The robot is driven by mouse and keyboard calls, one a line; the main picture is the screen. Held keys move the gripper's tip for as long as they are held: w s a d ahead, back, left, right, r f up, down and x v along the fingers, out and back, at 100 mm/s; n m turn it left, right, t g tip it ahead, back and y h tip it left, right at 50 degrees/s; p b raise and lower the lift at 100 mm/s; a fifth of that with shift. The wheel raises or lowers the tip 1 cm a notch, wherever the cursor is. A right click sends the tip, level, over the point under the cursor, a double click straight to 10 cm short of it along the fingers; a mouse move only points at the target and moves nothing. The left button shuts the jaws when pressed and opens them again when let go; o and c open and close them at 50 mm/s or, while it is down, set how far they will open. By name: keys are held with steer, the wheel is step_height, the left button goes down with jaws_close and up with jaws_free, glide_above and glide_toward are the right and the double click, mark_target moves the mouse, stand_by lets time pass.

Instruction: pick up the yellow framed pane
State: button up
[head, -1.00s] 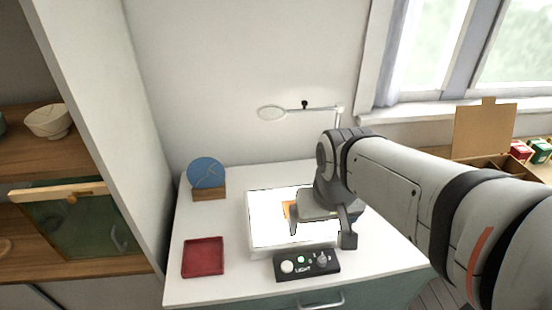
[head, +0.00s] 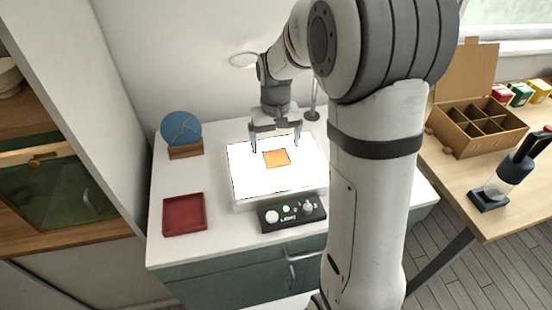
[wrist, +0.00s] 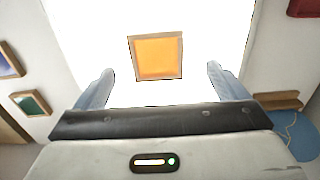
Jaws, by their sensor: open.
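The yellow framed pane (head: 277,158) looks orange-yellow and lies flat on a glowing white light panel (head: 250,185). In the wrist view the pane (wrist: 156,56) has a thin brown frame and sits ahead of the fingers, near the middle. My gripper (head: 275,150) is open and empty, above the back part of the panel. In the wrist view its two fingers (wrist: 160,85) stand wide apart, with the pane showing between and beyond their tips. I cannot tell the exact height of the fingertips over the panel.
A blue disc (head: 181,129) on a wooden stand is at the left. A magnifier lamp (head: 313,95) stands behind. A divided cardboard box (head: 478,128) is on the right table.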

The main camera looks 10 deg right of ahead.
mark_target(277, 160)
steer(key=f, duration=0.5)
steer(key=shift+d+f, duration=0.25)
steer(key=shift+r, duration=0.1)
steer(key=c, duration=1.2)
